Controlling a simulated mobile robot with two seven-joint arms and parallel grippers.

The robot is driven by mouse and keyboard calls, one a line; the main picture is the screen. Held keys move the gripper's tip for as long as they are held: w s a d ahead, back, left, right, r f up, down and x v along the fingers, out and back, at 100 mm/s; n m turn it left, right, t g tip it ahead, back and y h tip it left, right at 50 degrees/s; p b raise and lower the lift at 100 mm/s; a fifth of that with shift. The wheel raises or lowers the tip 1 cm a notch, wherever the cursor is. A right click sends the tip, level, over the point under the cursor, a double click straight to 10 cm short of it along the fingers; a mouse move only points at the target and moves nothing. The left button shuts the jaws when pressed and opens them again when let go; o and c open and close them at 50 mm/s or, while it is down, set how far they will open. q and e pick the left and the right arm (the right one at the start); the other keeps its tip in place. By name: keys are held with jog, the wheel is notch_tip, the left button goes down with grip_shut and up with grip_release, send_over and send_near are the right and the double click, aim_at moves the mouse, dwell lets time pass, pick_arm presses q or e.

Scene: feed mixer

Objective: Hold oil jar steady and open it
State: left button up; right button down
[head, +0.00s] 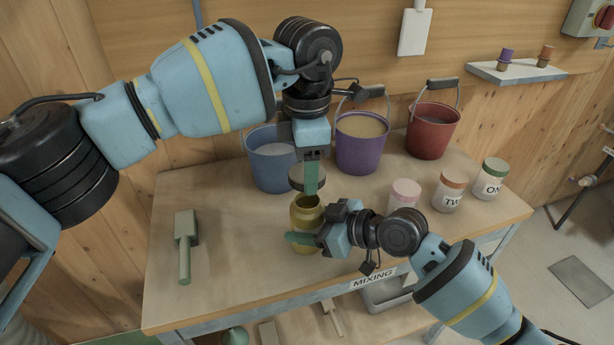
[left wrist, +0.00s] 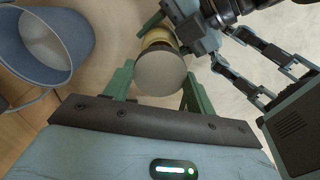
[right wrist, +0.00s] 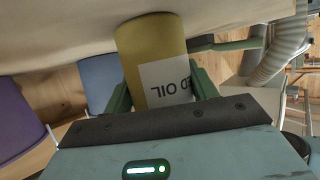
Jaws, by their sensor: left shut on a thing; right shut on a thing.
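The oil jar (head: 306,217) is a yellow jar standing upright on the table, its open mouth visible in the head view. My right gripper (head: 304,241) is shut around its body from the right; in the right wrist view the jar (right wrist: 150,50) sits between green fingers, its white label (right wrist: 165,80) reading partly "OIL" upside down. My left gripper (head: 309,182) points down above the jar, shut on the round grey lid (head: 297,177). The lid is apart from the jar, a little above the mouth. In the left wrist view the lid (left wrist: 161,73) hides most of the jar.
Blue (head: 268,177), purple (head: 360,158) and red (head: 433,138) buckets stand behind on the table (head: 235,285). Pink-lidded (head: 403,195), "TWO" (head: 447,192) and "ONE" (head: 489,181) jars stand at the right. The left front of the table is clear.

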jog(key=shift+c, duration=1.9)
grip_release()
jog(key=v, duration=1.2)
